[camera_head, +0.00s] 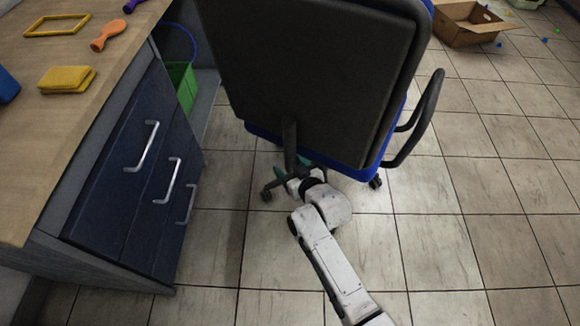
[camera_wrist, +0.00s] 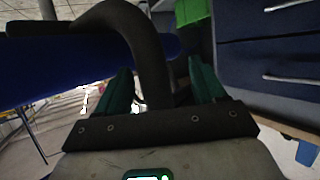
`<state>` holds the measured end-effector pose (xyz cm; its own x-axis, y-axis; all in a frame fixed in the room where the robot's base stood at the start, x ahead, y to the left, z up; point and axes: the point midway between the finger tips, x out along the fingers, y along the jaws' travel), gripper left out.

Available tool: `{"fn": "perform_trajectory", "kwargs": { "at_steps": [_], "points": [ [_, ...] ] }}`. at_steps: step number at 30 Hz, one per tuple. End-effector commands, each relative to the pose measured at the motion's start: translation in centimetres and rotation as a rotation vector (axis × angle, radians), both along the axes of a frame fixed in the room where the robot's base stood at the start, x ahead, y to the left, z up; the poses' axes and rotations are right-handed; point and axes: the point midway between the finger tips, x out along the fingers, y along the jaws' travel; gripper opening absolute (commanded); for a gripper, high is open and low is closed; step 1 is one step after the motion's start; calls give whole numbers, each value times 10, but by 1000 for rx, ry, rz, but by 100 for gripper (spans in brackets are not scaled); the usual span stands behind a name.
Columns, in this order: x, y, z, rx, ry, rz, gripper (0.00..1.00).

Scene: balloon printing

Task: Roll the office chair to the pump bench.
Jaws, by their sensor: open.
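The office chair (camera_head: 315,75) stands upright with its dark, blue-edged back towards me. Its black right armrest (camera_head: 421,120) and some casters show. My gripper (camera_head: 305,174) is low behind the chair back, partly hidden. In the wrist view my gripper (camera_wrist: 160,88) is open, its teal fingers on either side of a dark curved part of the chair (camera_wrist: 148,45). I cannot tell whether they touch it. The blue seat (camera_wrist: 70,68) shows on the left there. A wooden-topped bench (camera_head: 62,150) stands left of the chair; I cannot tell whether it is the pump bench.
The bench has dark blue drawers (camera_head: 125,185) with metal handles facing the floor space. A green bin (camera_head: 183,85) stands beside them. A cardboard box (camera_head: 468,25) stands at the back right. The right floor is clear.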

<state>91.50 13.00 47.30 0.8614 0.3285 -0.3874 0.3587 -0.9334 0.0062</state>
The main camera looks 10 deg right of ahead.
Motion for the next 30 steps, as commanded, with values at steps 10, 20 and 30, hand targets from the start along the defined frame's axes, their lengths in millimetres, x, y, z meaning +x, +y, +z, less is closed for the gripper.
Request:
{"fn": "perform_trajectory", "kwargs": {
  "at_steps": [10,20,30],
  "points": [
    [-13,-6,9,1,-3,-3,69],
    [-66,-25,32,2,0,-2,69],
    [-93,-34,42,1,-1,0,69]
  ]
}}
